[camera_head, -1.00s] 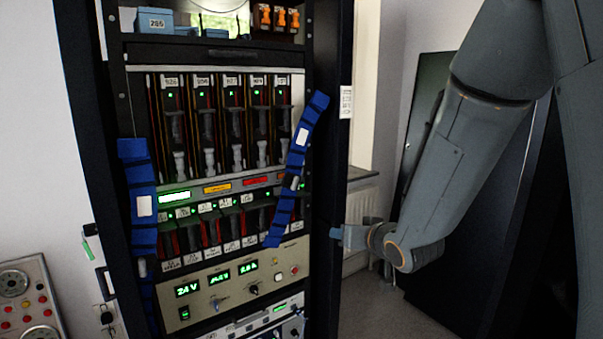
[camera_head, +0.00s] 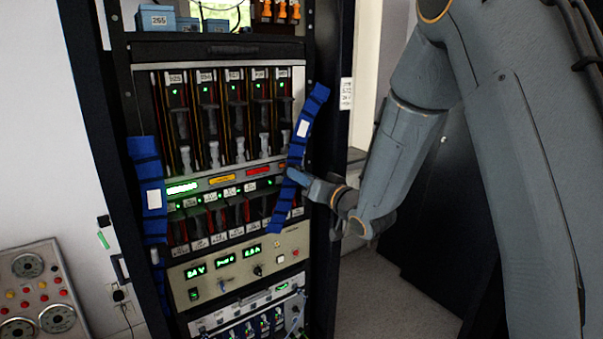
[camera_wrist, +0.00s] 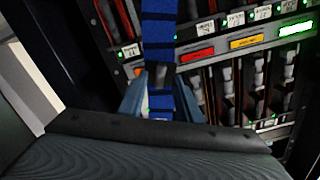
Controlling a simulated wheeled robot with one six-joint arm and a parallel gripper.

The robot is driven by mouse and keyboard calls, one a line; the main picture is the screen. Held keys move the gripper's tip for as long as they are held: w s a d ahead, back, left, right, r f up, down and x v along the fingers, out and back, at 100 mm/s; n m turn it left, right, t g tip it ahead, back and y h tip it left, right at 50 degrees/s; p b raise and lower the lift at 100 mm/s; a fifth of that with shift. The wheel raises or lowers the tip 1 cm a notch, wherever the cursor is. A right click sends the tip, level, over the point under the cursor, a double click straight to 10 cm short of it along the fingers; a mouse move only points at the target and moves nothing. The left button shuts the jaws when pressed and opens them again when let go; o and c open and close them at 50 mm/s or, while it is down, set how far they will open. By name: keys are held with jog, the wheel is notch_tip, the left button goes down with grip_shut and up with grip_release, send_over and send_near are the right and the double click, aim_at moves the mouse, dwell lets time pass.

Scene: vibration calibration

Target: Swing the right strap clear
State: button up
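The right strap (camera_head: 298,158) is blue with black bands and a white label. It hangs slanted down the right side of the rack front, its top at the right post. My gripper (camera_head: 298,178) is at the lower half of this strap. In the wrist view the strap (camera_wrist: 158,28) runs down the middle, between the two blue-grey fingers of my gripper (camera_wrist: 162,95). The fingers stand apart on either side of it; firm contact does not show. A small grey piece (camera_wrist: 161,73) lies on the strap near the fingertips. My wrist housing hides the strap's lower part in that view.
The rack's right post (camera_head: 330,120) stands close beside my gripper. Behind the strap are card modules (camera_head: 232,120) and a power panel (camera_head: 240,265). A left strap (camera_head: 150,190) hangs on the other side. Floor (camera_head: 385,300) at right is clear.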

jog(key=shift+w+a, duration=0.2)
jog(key=shift+w, duration=0.05)
grip_shut()
jog(key=w+d+f+n+b, duration=0.2)
jog(key=w+d+n+b, duration=0.2)
jog(key=w+d+b, duration=0.1)
jog(key=d+b, duration=0.1)
jog(key=d, duration=0.1)
jog(key=shift+d+n, duration=0.3)
jog(key=shift+d, duration=0.05)
jog(key=shift+f, duration=0.1)
grip_release()
